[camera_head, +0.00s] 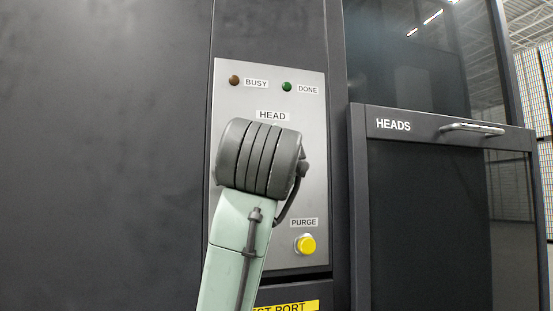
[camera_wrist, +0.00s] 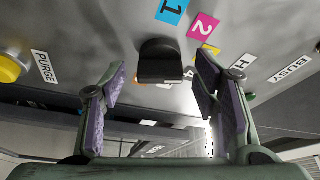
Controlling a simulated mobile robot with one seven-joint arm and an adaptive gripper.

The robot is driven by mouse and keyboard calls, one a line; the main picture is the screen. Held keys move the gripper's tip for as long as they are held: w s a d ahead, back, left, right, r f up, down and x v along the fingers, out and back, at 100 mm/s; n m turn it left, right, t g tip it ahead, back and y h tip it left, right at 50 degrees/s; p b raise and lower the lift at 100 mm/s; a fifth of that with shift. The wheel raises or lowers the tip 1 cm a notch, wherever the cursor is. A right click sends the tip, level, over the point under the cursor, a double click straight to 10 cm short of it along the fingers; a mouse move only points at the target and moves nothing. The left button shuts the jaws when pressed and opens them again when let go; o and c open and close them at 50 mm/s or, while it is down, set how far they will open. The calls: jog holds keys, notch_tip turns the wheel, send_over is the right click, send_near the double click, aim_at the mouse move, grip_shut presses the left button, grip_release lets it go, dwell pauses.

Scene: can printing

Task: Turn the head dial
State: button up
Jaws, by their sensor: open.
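The head dial (camera_wrist: 160,62) is a black knob on the grey control panel (camera_head: 312,140). In the wrist view it sits just beyond and between the fingertips of my gripper (camera_wrist: 160,78). The gripper is open, with one purple-padded finger on each side and a gap to the knob. Coloured labels surround the knob: a cyan 1 (camera_wrist: 172,11), a magenta 2 (camera_wrist: 204,27) and a yellow one (camera_wrist: 211,49) partly behind the right finger. In the head view my wrist covers the dial and the gripper below the HEAD label (camera_head: 272,115).
The yellow PURGE button (camera_head: 305,244) is below right of my wrist in the head view. The brown BUSY lamp (camera_head: 234,80) and green DONE lamp (camera_head: 287,87) are above. A HEADS drawer with a metal handle (camera_head: 472,128) stands to the right.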

jog(key=s+f, duration=0.1)
jog(key=s, duration=1.1)
jog(key=shift+a+f, duration=0.3)
jog(key=shift+a, duration=0.05)
